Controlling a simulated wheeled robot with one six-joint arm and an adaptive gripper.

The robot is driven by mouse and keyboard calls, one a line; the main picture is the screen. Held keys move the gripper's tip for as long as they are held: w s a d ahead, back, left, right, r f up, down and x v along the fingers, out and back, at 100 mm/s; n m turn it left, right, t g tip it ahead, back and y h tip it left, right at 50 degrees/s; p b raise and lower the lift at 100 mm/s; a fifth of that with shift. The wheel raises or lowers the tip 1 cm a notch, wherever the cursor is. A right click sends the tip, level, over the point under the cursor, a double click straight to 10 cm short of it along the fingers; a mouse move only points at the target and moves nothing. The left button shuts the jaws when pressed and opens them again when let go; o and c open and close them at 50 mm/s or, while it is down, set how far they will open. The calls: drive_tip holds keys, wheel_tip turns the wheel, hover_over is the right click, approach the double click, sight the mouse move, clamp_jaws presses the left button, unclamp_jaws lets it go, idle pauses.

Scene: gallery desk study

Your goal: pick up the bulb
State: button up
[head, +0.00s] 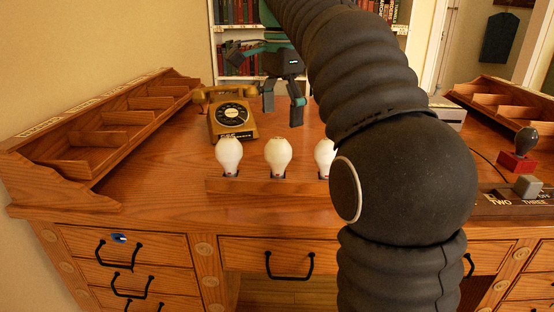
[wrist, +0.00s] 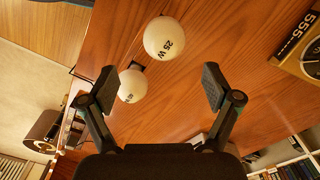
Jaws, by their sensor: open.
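Three white bulbs stand upright in a row in a low wooden holder (head: 255,186) on the desk: a left bulb (head: 229,155), a middle bulb (head: 277,155) and a right bulb (head: 324,155) partly hidden by my arm. My gripper (head: 283,113) is open and empty above the desk, behind the bulbs. In the wrist view my gripper (wrist: 158,78) has a bulb marked 25 W (wrist: 165,39) beyond its fingertips. A second bulb (wrist: 132,86) appears between the fingers, nearer the left one; its marking is hard to read. Neither bulb is held.
A yellow rotary telephone (head: 232,116) stands left of my gripper. A wooden compartment shelf (head: 113,130) lines the desk's left side. A red-based joystick (head: 518,162) and a grey button block (head: 527,186) are at the right. The desk is clear left of the holder.

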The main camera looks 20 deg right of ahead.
sight(281, 139)
wheel_tip(281, 139, down, 5)
drive_tip(key=shift+f+b, duration=0.1)
drive_tip(key=shift+b, duration=0.5)
drive_tip(key=shift+w+a+f+b, duration=0.15)
drive_tip(key=shift+f+b, duration=0.2)
drive_tip(key=shift+f, duration=1)
drive_tip(key=shift+w+f+b, duration=0.1)
drive_tip(key=shift+f+b, duration=0.2)
drive_tip(key=shift+f, duration=1.05)
drive_tip(key=shift+c, duration=0.2)
drive_tip(key=c, duration=1)
